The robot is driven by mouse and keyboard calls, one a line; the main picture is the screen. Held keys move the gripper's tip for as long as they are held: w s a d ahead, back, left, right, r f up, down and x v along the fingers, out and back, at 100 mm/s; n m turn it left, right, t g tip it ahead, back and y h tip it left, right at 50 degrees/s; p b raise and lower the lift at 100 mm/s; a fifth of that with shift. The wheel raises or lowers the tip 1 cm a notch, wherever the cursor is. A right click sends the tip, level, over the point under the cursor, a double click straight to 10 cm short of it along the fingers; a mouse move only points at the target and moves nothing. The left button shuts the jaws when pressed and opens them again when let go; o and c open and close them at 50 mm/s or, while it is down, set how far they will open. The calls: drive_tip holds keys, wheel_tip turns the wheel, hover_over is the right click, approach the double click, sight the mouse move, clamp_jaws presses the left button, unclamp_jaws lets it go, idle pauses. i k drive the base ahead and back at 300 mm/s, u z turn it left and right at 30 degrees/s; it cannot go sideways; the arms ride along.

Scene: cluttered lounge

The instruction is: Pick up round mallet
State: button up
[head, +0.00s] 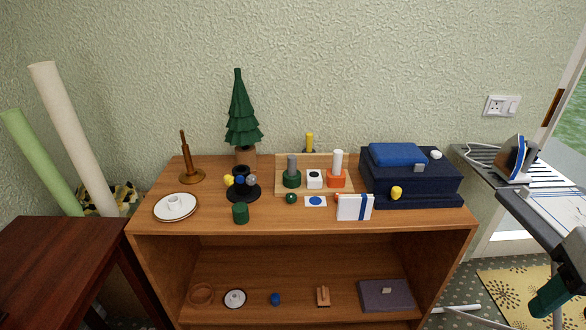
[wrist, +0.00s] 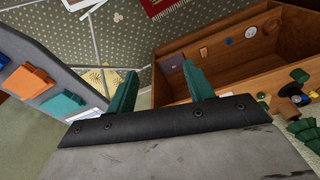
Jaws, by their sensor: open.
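In the wrist view my gripper (wrist: 160,68) is open and empty. I cannot make out the mallet there.
A dark blue case (head: 440,182) stands right of the tray, with a white box (head: 355,207) in front. A green tree (head: 240,112), a brown stand (head: 191,174) and a white plate (head: 176,207) are left. An ironing board (head: 550,205) with an iron (head: 512,158) is right.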

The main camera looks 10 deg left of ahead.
sight(309, 137)
drive_tip(key=k, duration=0.55)
drive_tip(key=u, duration=0.7)
drive_tip(key=i, duration=1.8)
drive_tip(key=z, duration=0.25)
